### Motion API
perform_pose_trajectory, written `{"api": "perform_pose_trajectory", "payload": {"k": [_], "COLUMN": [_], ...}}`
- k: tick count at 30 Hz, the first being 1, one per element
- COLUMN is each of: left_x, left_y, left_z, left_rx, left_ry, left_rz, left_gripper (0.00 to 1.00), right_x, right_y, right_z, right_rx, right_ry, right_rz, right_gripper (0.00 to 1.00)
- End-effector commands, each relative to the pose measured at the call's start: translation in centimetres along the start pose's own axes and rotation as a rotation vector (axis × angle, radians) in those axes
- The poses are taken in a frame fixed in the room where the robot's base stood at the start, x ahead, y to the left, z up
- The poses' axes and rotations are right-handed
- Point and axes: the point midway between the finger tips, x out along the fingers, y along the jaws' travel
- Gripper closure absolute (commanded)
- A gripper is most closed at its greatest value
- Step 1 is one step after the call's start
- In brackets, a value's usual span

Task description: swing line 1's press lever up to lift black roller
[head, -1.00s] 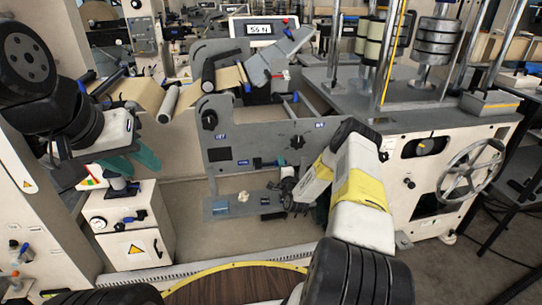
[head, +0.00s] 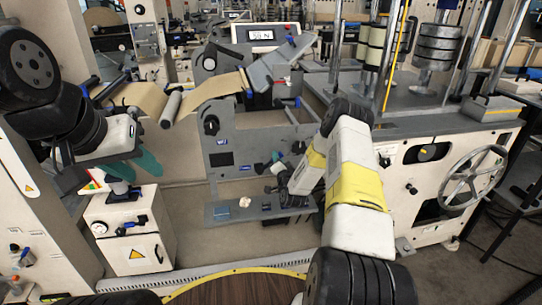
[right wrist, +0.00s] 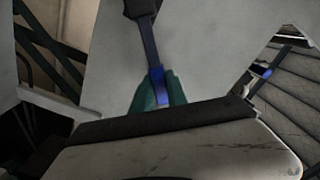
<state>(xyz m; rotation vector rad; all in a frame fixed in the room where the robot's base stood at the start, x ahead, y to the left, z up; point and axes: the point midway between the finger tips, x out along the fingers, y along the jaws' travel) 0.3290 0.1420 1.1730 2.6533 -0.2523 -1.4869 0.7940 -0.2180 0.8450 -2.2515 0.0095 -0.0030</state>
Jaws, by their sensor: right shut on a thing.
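My right gripper (head: 275,160) is low at the front of the grey side plate (head: 245,150), partly hidden by my own arm. In the right wrist view, its teal fingers (right wrist: 157,92) are shut on the blue end of a dark lever (right wrist: 150,42). A dark round part (head: 210,62) shows at the top left of the plate; I cannot tell whether it is the black roller's end. The brown web (head: 212,92) runs up from a grey roller (head: 171,108). My left gripper (head: 148,163) is at the left, above the white cabinet; its finger gap is unclear.
The white cabinet (head: 128,235) stands at the left. A grey shelf (head: 225,211) with small parts lies below the plate. A digital display (head: 266,33) stands behind. A machine with a handwheel (head: 473,178) is at the right.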

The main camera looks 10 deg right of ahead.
Motion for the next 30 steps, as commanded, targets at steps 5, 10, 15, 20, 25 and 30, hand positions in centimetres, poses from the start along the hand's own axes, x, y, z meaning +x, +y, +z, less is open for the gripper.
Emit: {"api": "perform_pose_trajectory", "payload": {"k": [5, 10, 15, 20, 25, 30], "left_x": [0.0, 0.0, 0.0, 0.0, 0.0, 0.0], "left_y": [0.0, 0.0, 0.0, 0.0, 0.0, 0.0], "left_z": [0.0, 0.0, 0.0, 0.0, 0.0, 0.0], "left_rx": [0.000, 0.000, 0.000, 0.000, 0.000, 0.000], "left_ry": [0.000, 0.000, 0.000, 0.000, 0.000, 0.000], "left_rz": [0.000, 0.000, 0.000, 0.000, 0.000, 0.000], "left_gripper": [0.62, 0.62, 0.62, 0.62, 0.62, 0.62], "right_x": [0.0, 0.0, 0.0, 0.0, 0.0, -0.1], "right_y": [-2.0, -3.5, -4.7, -5.7, -6.4, -6.8], "right_z": [0.3, 0.8, 1.3, 2.0, 2.5, 2.9], "right_rx": [-0.171, -0.331, -0.482, -0.604, -0.701, -0.763], "right_ry": [-0.002, -0.004, -0.003, -0.003, -0.003, -0.003], "right_rz": [-0.005, -0.005, -0.005, -0.005, -0.004, -0.002], "right_gripper": [1.00, 1.00, 1.00, 1.00, 1.00, 1.00]}}
